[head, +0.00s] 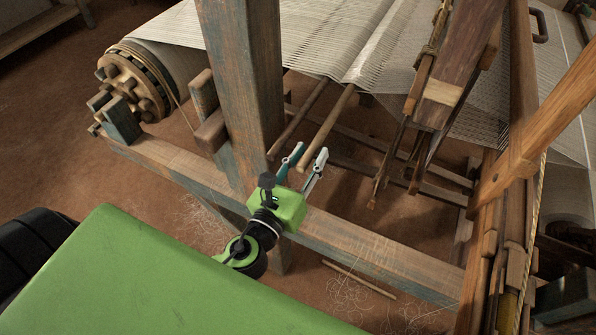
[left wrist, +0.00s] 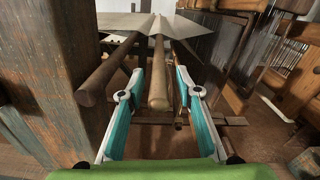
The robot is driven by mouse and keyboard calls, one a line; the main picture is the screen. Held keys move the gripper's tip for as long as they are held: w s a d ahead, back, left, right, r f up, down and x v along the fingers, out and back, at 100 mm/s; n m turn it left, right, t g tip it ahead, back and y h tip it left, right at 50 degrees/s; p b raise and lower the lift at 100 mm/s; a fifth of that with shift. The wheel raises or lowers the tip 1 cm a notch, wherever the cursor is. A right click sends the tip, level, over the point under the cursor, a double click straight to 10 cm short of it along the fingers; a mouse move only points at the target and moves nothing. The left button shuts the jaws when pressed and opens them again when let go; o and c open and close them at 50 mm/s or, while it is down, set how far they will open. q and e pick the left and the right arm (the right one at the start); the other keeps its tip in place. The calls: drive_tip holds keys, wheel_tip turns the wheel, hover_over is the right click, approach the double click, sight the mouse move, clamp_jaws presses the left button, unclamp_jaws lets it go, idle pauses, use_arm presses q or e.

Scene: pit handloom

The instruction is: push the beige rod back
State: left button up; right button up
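The beige rod (head: 328,125) slopes out from under the stretched warp, its near end close to my left gripper. In the left wrist view the beige rod (left wrist: 158,72) points toward the camera, its blunt end between the two fingers. My left gripper (head: 309,154) is open, its teal and white fingers spread either side of that end. In the left wrist view, a gap shows between the rod and each finger of the left gripper (left wrist: 160,82); I cannot tell whether anything touches. My right gripper is not in view.
A darker brown rod (head: 298,118) runs beside the beige one on its left, close to my left finger. A thick wooden post (head: 240,85) stands left of the gripper. A horizontal frame beam (head: 350,240) passes below. Hanging wooden loom parts (head: 440,90) are at the right.

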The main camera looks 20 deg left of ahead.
sight(301, 170)
use_arm(q)
drive_tip(key=s, duration=0.6)
drive_tip(key=shift+a, duration=0.15)
